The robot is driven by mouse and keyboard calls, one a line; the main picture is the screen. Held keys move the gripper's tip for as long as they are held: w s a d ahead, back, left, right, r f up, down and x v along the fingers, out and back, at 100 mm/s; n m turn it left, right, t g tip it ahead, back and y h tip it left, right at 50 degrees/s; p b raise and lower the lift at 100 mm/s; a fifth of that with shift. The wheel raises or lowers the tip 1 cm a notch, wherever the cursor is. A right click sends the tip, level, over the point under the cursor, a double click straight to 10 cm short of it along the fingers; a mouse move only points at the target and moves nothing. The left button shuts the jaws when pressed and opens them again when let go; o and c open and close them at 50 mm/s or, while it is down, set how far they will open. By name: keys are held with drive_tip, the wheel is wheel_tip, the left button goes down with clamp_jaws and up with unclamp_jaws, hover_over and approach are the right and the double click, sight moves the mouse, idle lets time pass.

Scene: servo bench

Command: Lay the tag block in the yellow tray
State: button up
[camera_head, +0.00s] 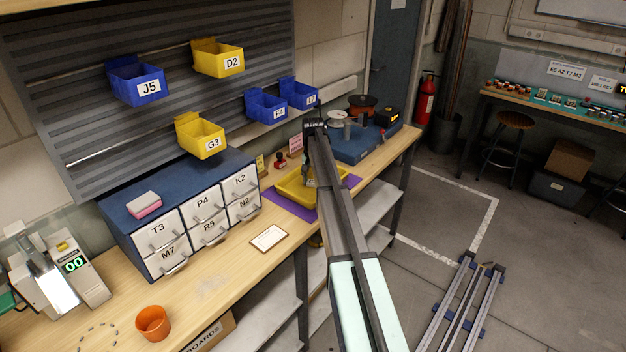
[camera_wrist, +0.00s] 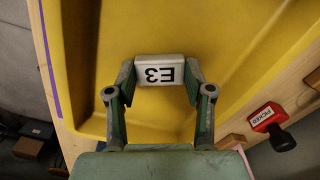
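The tag block (camera_wrist: 160,71) is a small white block marked E3, upside down in the wrist view. My gripper (camera_wrist: 160,76) has a fingertip against each side of it and appears closed on it. The yellow tray (camera_wrist: 230,35) fills most of the wrist view behind the block. I cannot tell whether the block touches the tray floor. In the head view the yellow tray (camera_head: 289,187) sits on a purple mat on the bench, partly hidden by my arm. My gripper (camera_head: 309,180) is over it there, and the block is not clearly visible.
A red stamp (camera_wrist: 273,124) stands beside the tray. A drawer cabinet (camera_head: 187,222) is to the left, with a framed card (camera_head: 268,238) in front. A blue case (camera_head: 352,145) with spools is behind the tray. Blue and yellow bins hang on the wall panel.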

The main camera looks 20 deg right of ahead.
sight(313, 182)
drive_tip(key=shift+o, duration=1.4)
drive_tip(key=shift+r, duration=0.1)
wheel_tip(313, 182, up, 12)
drive_tip(key=b, duration=0.3)
